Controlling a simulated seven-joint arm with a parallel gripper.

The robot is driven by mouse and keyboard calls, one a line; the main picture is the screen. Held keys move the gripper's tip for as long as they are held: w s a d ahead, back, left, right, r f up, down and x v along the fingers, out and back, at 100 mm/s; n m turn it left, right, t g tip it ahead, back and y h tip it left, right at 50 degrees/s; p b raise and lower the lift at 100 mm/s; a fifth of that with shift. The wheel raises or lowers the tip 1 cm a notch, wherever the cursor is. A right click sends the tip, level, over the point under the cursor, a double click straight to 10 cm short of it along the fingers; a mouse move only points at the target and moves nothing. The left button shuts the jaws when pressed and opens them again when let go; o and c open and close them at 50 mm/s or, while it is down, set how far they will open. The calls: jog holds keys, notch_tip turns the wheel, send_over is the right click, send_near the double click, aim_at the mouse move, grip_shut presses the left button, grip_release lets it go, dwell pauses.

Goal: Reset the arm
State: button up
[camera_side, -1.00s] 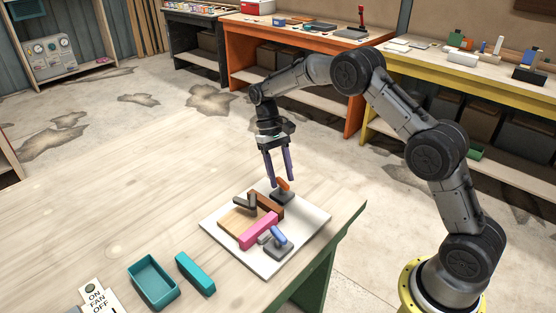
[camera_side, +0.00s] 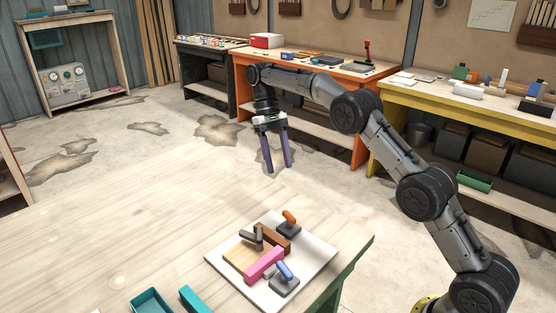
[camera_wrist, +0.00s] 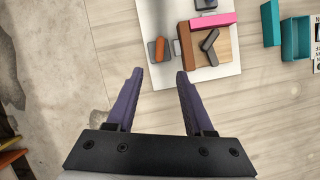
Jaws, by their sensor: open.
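My gripper (camera_side: 277,168) hangs well above the table with its two purple fingers apart and nothing between them. In the wrist view my gripper (camera_wrist: 158,75) points down, with the white board (camera_wrist: 158,68) beyond its fingertips. On the board sit a tan wooden block (camera_side: 237,256), a brown block (camera_side: 272,236), a pink bar (camera_side: 264,264) and a dark grey piece (camera_side: 253,236). A clamp with an orange handle (camera_side: 290,217) stands at the board's far side, and a clamp with a blue handle (camera_side: 284,270) at its near side.
A teal open box (camera_side: 152,302) and its teal lid-like piece (camera_side: 194,299) are at the table's front edge, partly cut off. An orange bench (camera_side: 300,68) and a yellow bench (camera_side: 470,100) stand behind.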

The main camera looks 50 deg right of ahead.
jog(key=s+a+r+t, duration=0.2)
jog(key=s+r, duration=0.3)
jog(key=r, duration=0.4)
jog(key=s+a+r+t, duration=0.1)
jog(key=s+r, duration=0.4)
jog(key=r, duration=0.3)
jog(key=s+a+r+n+t, duration=0.1)
jog(key=s+r+t, duration=0.15)
jog(key=s, duration=0.55)
jog(key=s+f+n+t+h, duration=0.1)
jog(key=s+f+t, duration=0.25)
jog(key=s, duration=0.95)
jog(key=s+f+n+t, duration=0.1)
jog(key=s+f, duration=0.2)
jog(key=f, duration=0.7)
jog(key=shift+s+a+f, duration=0.25)
jog(key=shift+s+a, duration=0.05)
jog(key=shift+s, duration=0.1)
